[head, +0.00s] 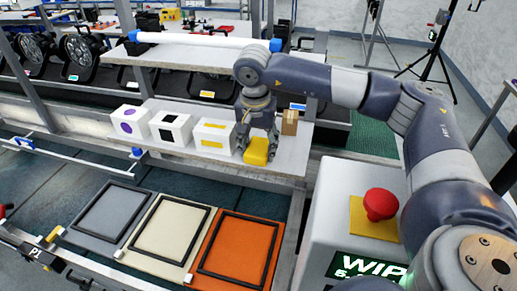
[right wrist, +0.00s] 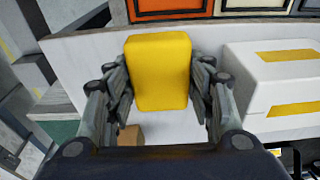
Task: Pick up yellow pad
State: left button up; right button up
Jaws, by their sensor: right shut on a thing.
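The yellow pad (head: 257,154) is a rounded yellow block at the front of the white shelf, to the right of the white box with yellow marks (head: 207,142). My right gripper (head: 259,143) points down over it and is shut on it. In the right wrist view the pad (right wrist: 158,72) sits between the two fingers (right wrist: 160,85), which press on its sides. I cannot tell whether the pad still touches the shelf. My left gripper is not in view.
White boxes with a purple dot (head: 130,122) and a black square (head: 168,130) stand left on the shelf (head: 290,160). A small brown box (head: 290,122) stands behind the gripper. Grey, cream and orange framed panels (head: 271,262) lie below. A red button (head: 380,204) is at right.

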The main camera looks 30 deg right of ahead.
aim_at(258, 147)
jog(key=shift+r+p, duration=0.4)
jog(key=shift+p, duration=0.05)
notch_tip(258, 147, up, 9)
jog(key=p, duration=0.5)
jog(key=shift+r+p, duration=0.3)
jog(key=shift+r, duration=0.05)
jog(key=shift+c, duration=0.4)
